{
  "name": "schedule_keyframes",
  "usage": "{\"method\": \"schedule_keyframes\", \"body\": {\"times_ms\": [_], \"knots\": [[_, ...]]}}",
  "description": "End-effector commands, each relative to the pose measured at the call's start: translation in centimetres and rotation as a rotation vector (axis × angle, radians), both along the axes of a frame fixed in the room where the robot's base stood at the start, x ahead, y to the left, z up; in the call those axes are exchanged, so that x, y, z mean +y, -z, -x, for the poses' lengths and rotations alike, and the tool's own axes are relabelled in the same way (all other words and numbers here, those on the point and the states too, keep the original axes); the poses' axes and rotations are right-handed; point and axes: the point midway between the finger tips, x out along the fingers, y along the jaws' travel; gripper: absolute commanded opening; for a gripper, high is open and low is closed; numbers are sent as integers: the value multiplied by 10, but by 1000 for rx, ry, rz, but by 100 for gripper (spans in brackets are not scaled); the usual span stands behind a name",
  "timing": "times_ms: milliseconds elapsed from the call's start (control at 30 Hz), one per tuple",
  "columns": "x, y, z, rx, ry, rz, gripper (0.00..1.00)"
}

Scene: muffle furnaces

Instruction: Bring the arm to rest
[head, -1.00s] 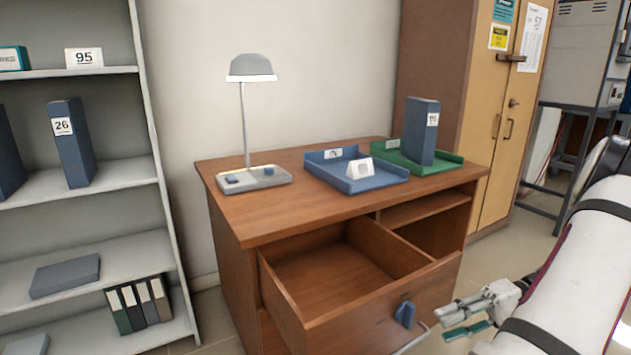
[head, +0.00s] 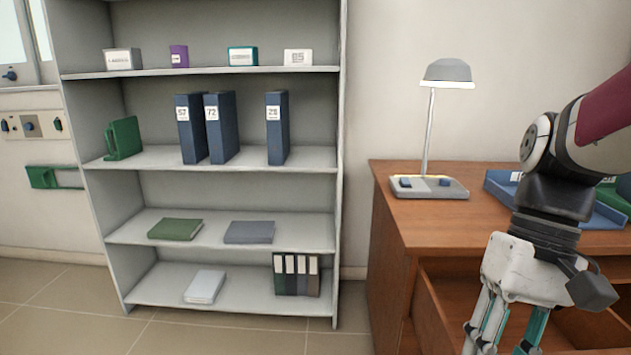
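My gripper (head: 505,338) hangs at the lower right of the head view, with its white body and teal-edged fingers pointing down. It is in front of the wooden desk (head: 388,252) and its open drawer (head: 432,316). The fingers look spread apart, with nothing visible between them; their tips run close to or past the lower picture edge. My arm comes in from the right edge and hides part of the desk and the trays.
A grey shelf unit (head: 340,205) with binders and boxes stands left of the desk. A lamp (head: 447,72) stands on the desk. A blue tray (head: 500,188) and a green tray (head: 617,193) are partly behind my arm. Floor (head: 75,300) shows at lower left.

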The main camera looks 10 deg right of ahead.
Motion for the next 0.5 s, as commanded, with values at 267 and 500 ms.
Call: {"method": "schedule_keyframes", "body": {"times_ms": [267,500], "knots": [[46,-3,45,-137,-147,184,30],[58,3,69,-240,-212,248,30]]}}
